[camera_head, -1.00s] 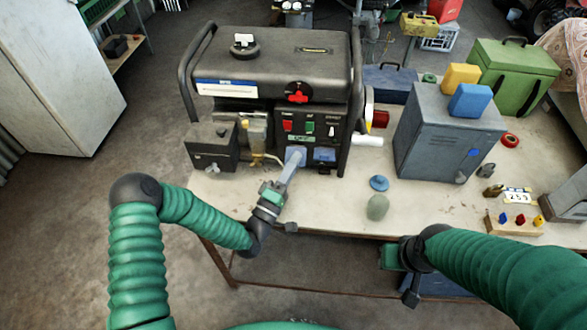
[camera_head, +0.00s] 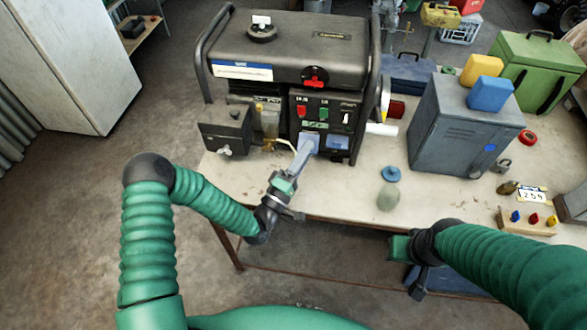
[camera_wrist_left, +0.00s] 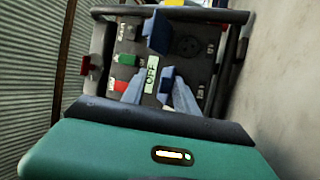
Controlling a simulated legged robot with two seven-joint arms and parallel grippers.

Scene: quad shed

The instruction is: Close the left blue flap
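The left blue flap (camera_head: 309,136) is low on the generator's control panel, left of the right blue flap (camera_head: 338,142). In the left wrist view the panel shows turned sideways. There the right flap (camera_wrist_left: 158,32) sticks out beside a round black socket, and the left flap (camera_wrist_left: 167,74) is at the tip of one finger, partly hidden. My left gripper (camera_head: 310,149) reaches the panel at the left flap. Its two fingers are spread in the wrist view (camera_wrist_left: 156,86), with nothing clearly held. My right gripper (camera_head: 413,268) is at the table's front edge, its fingers unclear.
The black generator (camera_head: 300,55) stands on the workbench (camera_head: 345,185). Red (camera_head: 302,111) and green (camera_head: 323,113) switches are above the flaps. A grey metal cabinet (camera_head: 455,135), a blue disc (camera_head: 391,173) and a grey-green rounded object (camera_head: 388,196) are to the right.

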